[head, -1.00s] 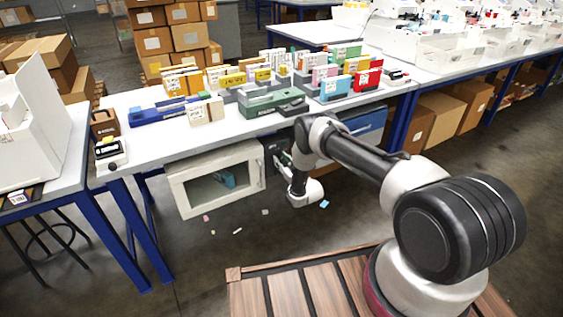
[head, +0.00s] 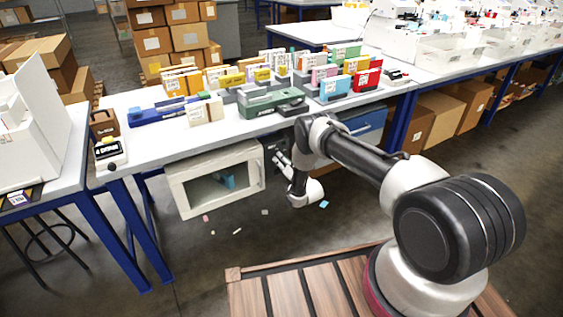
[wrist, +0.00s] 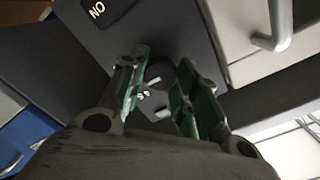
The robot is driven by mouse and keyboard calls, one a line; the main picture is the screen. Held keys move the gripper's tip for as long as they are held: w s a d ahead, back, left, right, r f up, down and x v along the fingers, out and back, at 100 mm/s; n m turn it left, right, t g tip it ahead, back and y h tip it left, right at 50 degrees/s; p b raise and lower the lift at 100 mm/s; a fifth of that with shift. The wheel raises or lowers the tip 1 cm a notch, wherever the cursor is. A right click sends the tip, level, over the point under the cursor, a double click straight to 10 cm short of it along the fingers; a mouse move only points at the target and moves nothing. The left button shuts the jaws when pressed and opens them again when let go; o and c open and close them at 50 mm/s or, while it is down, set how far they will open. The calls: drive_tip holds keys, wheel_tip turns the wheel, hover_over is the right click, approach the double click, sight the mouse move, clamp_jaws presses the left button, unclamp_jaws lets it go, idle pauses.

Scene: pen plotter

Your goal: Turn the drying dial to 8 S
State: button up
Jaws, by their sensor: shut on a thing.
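The drying dial (wrist: 160,74) is a dark round knob on a dark grey panel in the wrist view. Small white markings (wrist: 146,96) show on the panel beside it, between my fingers; they are partly hidden and too small to read surely. My gripper (wrist: 157,78) has a finger on each side of the dial and is shut on it. In the head view my gripper (head: 277,156) reaches the dark panel (head: 271,146) under the table, right of the white-framed cabinet. The dial itself is hidden there.
The white cabinet (head: 216,180) with a dark window stands left of the panel; a bar handle (wrist: 272,35) is close by in the wrist view. The table (head: 180,143) overhangs above. Small scraps lie on the floor.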

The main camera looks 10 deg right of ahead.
drive_tip(key=m, duration=0.5)
drive_tip(key=shift+f, duration=0.15)
drive_tip(key=shift+m, duration=0.4)
drive_tip(key=o, duration=1)
drive_tip(key=shift+d, duration=0.1)
drive_tip(key=v, duration=1.2)
